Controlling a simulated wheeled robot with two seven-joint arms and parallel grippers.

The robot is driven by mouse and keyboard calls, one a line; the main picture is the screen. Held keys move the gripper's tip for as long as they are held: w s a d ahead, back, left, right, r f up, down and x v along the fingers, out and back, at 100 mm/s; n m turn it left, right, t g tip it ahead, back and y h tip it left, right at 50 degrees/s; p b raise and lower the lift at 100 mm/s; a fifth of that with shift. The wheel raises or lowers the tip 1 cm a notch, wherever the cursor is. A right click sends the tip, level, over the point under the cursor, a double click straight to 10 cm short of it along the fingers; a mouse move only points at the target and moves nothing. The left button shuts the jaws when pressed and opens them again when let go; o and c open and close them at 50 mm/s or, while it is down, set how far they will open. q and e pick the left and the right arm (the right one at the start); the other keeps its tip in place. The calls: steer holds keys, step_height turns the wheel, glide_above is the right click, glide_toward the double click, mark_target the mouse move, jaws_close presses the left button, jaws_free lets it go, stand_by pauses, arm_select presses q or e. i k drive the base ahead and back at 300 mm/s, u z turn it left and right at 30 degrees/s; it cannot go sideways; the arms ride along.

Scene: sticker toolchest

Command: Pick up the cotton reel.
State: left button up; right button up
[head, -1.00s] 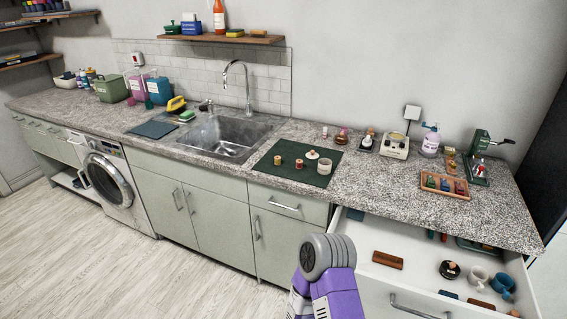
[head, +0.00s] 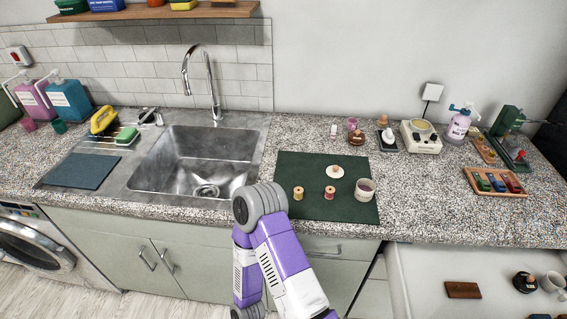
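Two small reels stand upright on the dark green mat (head: 300,165) on the worktop. One is a tan-yellow reel (head: 298,193) and the other has red thread, a red reel (head: 329,192), to its right. A round white lid with a knob (head: 335,172) lies behind them, and a white pot (head: 364,188) stands to the right. A purple and grey link of my own arm rises from the bottom, close to the mat's front left corner. No gripper fingers show, so both grippers are out of view.
The sink (head: 195,160) lies left of the mat. An open drawer (head: 430,270) juts out at the lower right, holding a brown block (head: 463,290) and cups. A scale (head: 420,138), a pump bottle (head: 458,126) and a wooden tray (head: 496,182) stand to the right.

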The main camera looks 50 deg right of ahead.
mark_target(330, 190)
steer(key=i, duration=0.5)
steer(key=z, duration=2.75)
